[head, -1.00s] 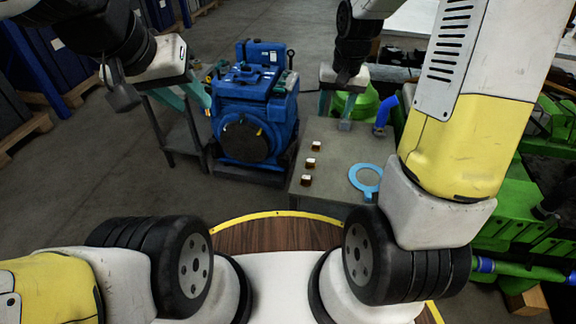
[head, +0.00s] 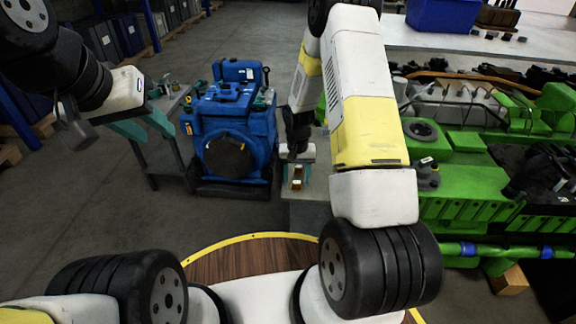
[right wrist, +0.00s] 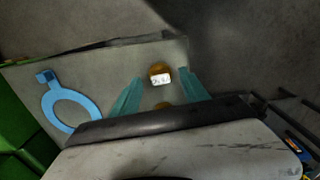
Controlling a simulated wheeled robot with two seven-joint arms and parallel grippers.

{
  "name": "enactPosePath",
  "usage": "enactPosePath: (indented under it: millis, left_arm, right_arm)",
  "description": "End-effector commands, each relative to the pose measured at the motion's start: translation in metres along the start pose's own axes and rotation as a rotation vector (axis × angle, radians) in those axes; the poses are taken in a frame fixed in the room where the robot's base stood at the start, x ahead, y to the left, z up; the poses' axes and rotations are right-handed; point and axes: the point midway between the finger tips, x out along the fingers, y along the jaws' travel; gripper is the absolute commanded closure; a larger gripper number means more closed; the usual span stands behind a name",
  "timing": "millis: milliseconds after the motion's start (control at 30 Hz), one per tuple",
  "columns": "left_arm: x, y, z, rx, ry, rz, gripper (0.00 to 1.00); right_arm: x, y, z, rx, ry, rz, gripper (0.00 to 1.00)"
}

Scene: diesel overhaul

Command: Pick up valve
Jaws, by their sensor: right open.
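Small brown-orange pieces with white labels, possibly the valves, stand on the grey table. One (head: 297,171) shows just below my right gripper (head: 297,161) in the head view, with another (head: 297,184) nearer me. In the right wrist view, one labelled piece (right wrist: 160,75) appears between the teal fingers of my right gripper (right wrist: 160,95), and part of another (right wrist: 163,105) shows below it. The right gripper is open; contact with a piece cannot be told. My left gripper (head: 145,127) is open and empty at the left, away from the pieces.
A blue ring with a tab (right wrist: 70,108) lies on the grey table (right wrist: 105,75). A blue engine (head: 235,135) stands left of the table. A green engine block (head: 465,190) is to the right.

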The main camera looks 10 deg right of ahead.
Motion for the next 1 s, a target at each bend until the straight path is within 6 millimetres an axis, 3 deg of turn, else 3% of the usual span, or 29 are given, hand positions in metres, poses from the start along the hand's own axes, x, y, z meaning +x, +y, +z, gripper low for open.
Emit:
enactPosePath:
  millis: [133,400,700,1000]
  left_arm:
    - [0.0,0.0,0.0,0.0,0.0,0.0,0.64]
    - [0.0,0.0,0.0,0.0,0.0,0.0,0.64]
    - [0.0,0.0,0.0,0.0,0.0,0.0,0.64]
    - [0.0,0.0,0.0,0.0,0.0,0.0,0.64]
  right_arm:
    - [0.018,0.0,0.0,-0.002,0.0,0.0,0.47]
    - [0.02,0.0,-0.001,-0.001,0.002,0.0,0.47]
    - [0.02,0.0,0.0,-0.001,0.001,0.0,1.0]
    - [0.019,0.0,0.0,-0.001,0.002,0.0,1.0]
